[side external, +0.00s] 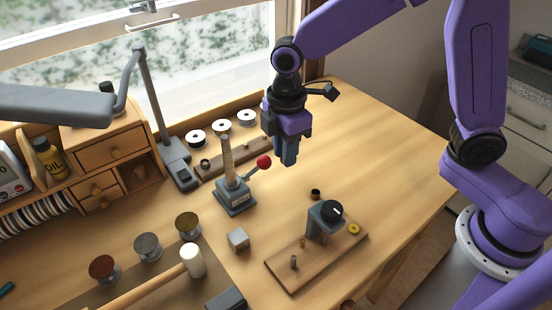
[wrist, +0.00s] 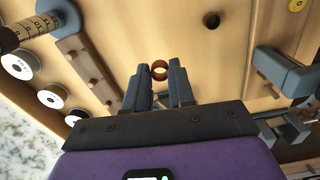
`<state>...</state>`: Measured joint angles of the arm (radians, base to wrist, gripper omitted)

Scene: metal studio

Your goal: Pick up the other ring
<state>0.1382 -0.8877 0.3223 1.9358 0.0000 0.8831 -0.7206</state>
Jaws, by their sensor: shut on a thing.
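My gripper (side external: 287,160) hangs well above the bench in the side external view. In the wrist view its fingers (wrist: 160,72) are close together, with a copper-brown ring (wrist: 159,69) between their tips; the gripper is shut on it. That ring is hidden by the fingers in the side external view. A yellow ring (side external: 354,229) lies at the right end of the wooden board, and part of it shows at the top right of the wrist view (wrist: 296,3). A small dark round piece (side external: 315,194) sits on the bench behind the board.
The wooden board (side external: 290,272) carries a grey clamp-like fixture (side external: 322,222) and short pegs. A tool with a red-knobbed lever (side external: 264,162) and upright mandrel (side external: 227,150) stands left of my gripper. Spools (side external: 222,127) line the window side. The bench right of my gripper is clear.

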